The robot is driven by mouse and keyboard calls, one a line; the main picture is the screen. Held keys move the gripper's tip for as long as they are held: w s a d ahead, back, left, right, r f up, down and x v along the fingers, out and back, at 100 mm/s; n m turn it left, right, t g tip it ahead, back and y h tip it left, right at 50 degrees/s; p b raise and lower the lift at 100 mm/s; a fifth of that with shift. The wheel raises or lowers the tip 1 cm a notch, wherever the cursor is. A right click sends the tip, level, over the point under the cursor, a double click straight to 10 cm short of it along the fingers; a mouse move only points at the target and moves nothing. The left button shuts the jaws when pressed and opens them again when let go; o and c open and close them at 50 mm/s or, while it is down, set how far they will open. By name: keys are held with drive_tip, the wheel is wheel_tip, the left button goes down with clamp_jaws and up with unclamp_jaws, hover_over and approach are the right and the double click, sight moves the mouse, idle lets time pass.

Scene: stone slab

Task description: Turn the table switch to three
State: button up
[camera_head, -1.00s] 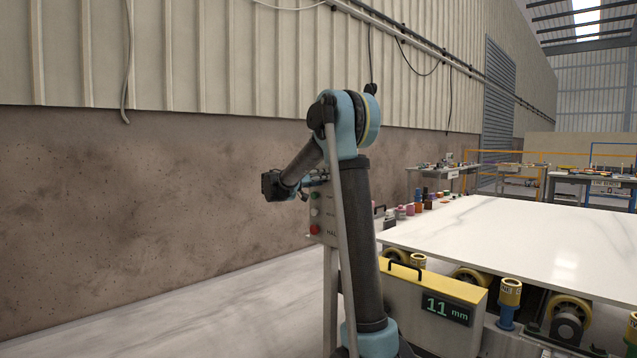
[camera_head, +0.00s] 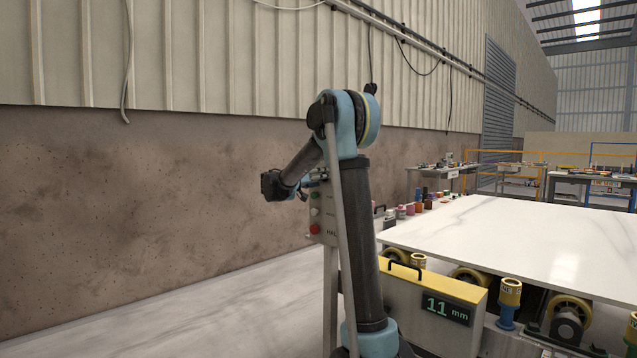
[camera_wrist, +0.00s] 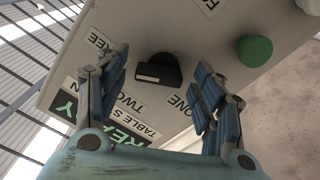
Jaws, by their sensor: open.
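The table switch, a black knob (camera_wrist: 158,72) with a pale mark on its front, sits on a grey panel in the wrist view. The printed labels THREE (camera_wrist: 99,40), TWO and ONE (camera_wrist: 179,104) lie around it. I cannot tell exactly which label the mark faces. My gripper (camera_wrist: 161,62) is open, with one blue-padded finger to the left of the knob and one to the right. I see no clear contact. In the head view, my gripper (camera_head: 315,177) is by the control box, and the knob is hidden there.
A green button (camera_wrist: 254,50) is right of the knob, and a green READY display (camera_wrist: 110,135) is partly behind my gripper. In the head view, the box carries a red button (camera_head: 314,229). A white stone slab (camera_head: 500,235) lies on rollers beside a yellow-topped unit reading 11 mm (camera_head: 445,310).

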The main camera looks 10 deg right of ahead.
drive_tip(key=v, duration=1.1)
drive_tip(key=shift+s+a, duration=0.15)
drive_tip(key=shift+a, duration=0.15)
drive_tip(key=s+d+f+n+g+y, duration=0.1)
drive_tip(key=s+d+f+g+y, duration=0.1)
drive_tip(key=s+d+f, duration=0.45)
drive_tip(key=s+d+f+n+g+y, duration=0.1)
drive_tip(key=s+d+f+g+y, duration=0.2)
drive_tip(key=s, duration=0.7)
drive_tip(key=s+d+f+g+y, duration=0.1)
drive_tip(key=s+d+f, duration=0.45)
drive_tip(key=s, duration=0.25)
drive_tip(key=s+a+f+n+g+y, duration=0.1)
drive_tip(key=s+a+f+y, duration=0.2)
drive_tip(key=s+f, duration=0.6)
drive_tip(key=s+a+f+n+g+y, duration=0.1)
drive_tip(key=s+f+y, duration=0.4)
drive_tip(key=s+f, duration=0.5)
drive_tip(key=s+a+n, duration=0.1)
drive_tip(key=s+a, duration=0.1)
drive_tip(key=s, duration=0.3)
drive_tip(key=shift+s+y, duration=0.25)
drive_tip(key=shift+y, duration=0.05)
drive_tip(key=shift+a+f, duration=0.1)
drive_tip(key=shift+f, duration=0.05)
